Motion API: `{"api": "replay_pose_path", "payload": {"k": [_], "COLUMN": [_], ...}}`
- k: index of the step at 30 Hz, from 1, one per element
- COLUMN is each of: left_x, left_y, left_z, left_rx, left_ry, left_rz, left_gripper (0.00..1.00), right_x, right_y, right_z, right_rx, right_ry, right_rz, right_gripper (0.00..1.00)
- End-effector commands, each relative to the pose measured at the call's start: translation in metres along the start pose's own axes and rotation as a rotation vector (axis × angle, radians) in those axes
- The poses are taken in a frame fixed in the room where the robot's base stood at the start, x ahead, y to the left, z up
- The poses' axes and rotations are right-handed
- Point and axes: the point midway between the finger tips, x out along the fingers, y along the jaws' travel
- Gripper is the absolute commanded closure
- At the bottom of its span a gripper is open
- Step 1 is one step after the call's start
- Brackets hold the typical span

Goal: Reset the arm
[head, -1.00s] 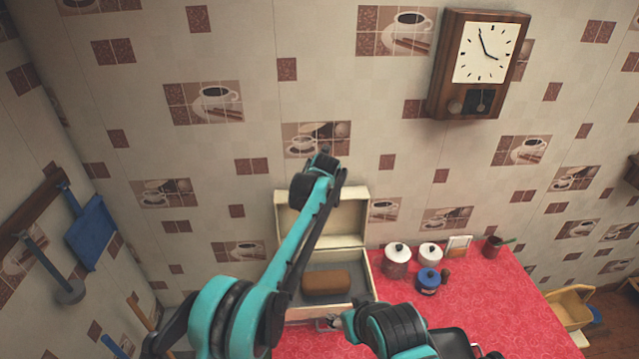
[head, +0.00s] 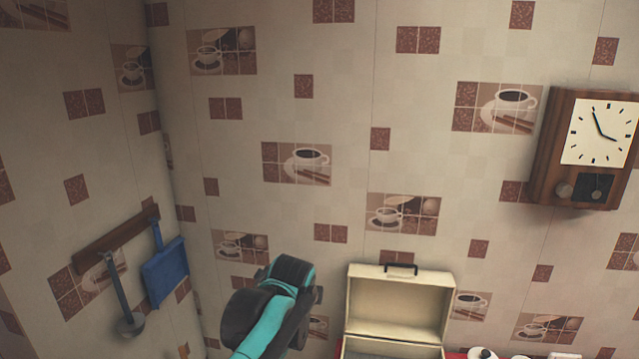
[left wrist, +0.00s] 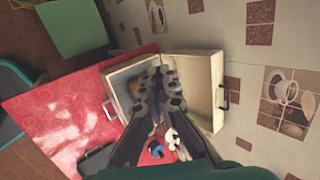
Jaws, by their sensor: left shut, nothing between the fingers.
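My left arm (head: 272,312) rises at the bottom of the head view, but its gripper is outside that view. In the left wrist view the left gripper (left wrist: 159,88) is shut and empty. Its fingers appear in front of an open cream box (left wrist: 122,72) and hide part of it. A brown block (left wrist: 135,88) shows partly inside the box beside the fingers. In the head view the box (head: 394,351) has its lid (head: 397,305) raised, with a dark handle on top. My right gripper is in neither current view.
The red counter (left wrist: 60,115) bears a blue-lidded jar (left wrist: 156,149) and white pots (left wrist: 178,137) near the box. A green object (left wrist: 75,25) stands past the counter.

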Motion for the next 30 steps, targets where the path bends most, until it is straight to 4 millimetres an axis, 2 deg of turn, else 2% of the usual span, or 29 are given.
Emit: {"api": "replay_pose_path", "payload": {"k": [1,5,6,12,15,18,21,30], "left_x": [-0.002,-0.014,-0.016,-0.013,-0.007,-0.002,0.000,0.000], "left_y": [0.035,0.112,0.137,0.261,0.308,0.339,0.354,0.356], "left_z": [0.018,0.051,0.059,0.085,0.089,0.091,0.091,0.091], "left_rx": [-0.141,-0.543,-0.666,-1.253,-1.478,-1.632,-1.714,-1.739], "left_ry": [-0.008,-0.025,-0.031,-0.061,-0.072,-0.079,-0.082,-0.083], "left_rz": [0.007,0.019,0.022,0.021,0.018,0.014,0.012,0.011], "left_gripper": [1.00,1.00,1.00,1.00,1.00,1.00,1.00,1.00], "right_x": [0.014,0.032,0.038,0.064,0.073,0.078,0.080,0.079], "right_y": [0.000,0.000,0.000,0.000,0.000,0.000,0.000,0.000], "right_z": [0.010,0.023,0.027,0.046,0.052,0.056,0.057,0.057], "right_rx": [0.000,0.000,0.000,0.000,0.000,0.000,0.000,0.000], "right_ry": [0.000,0.000,0.000,0.000,0.000,0.000,0.000,0.000], "right_rz": [0.000,0.000,0.000,0.000,0.000,0.000,0.000,0.000], "right_gripper": [0.47,0.47,0.47,0.47,0.47,0.47,0.47,0.47]}}
